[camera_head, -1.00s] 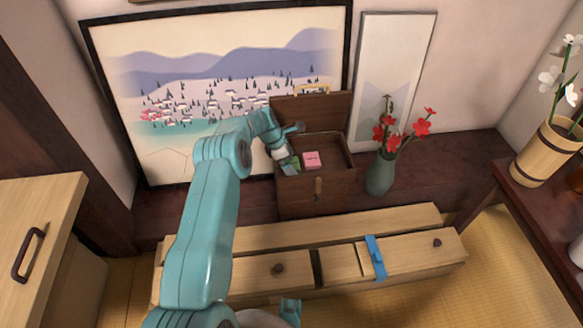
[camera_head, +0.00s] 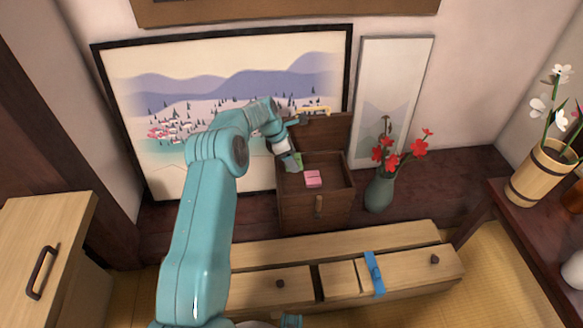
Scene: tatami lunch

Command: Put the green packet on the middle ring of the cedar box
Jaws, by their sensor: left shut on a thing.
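The cedar box (camera_head: 296,209) is dark brown, with its lid (camera_head: 330,133) raised at the back, and stands on a dark ledge. A pink packet (camera_head: 313,178) lies inside it. My left gripper (camera_head: 290,161) is above the left part of the open box. It is shut on the green packet (camera_head: 298,161), of which only a small part shows beside the fingers. The packet appears just above the box's left rim; whether it touches the box is unclear. No middle ring can be made out inside the box.
A green vase (camera_head: 379,193) with red flowers stands close to the box's right. A framed landscape (camera_head: 180,70) and a narrow scroll (camera_head: 398,75) are behind. A low wooden drawer chest (camera_head: 330,240) with a blue strap (camera_head: 374,273) is in front.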

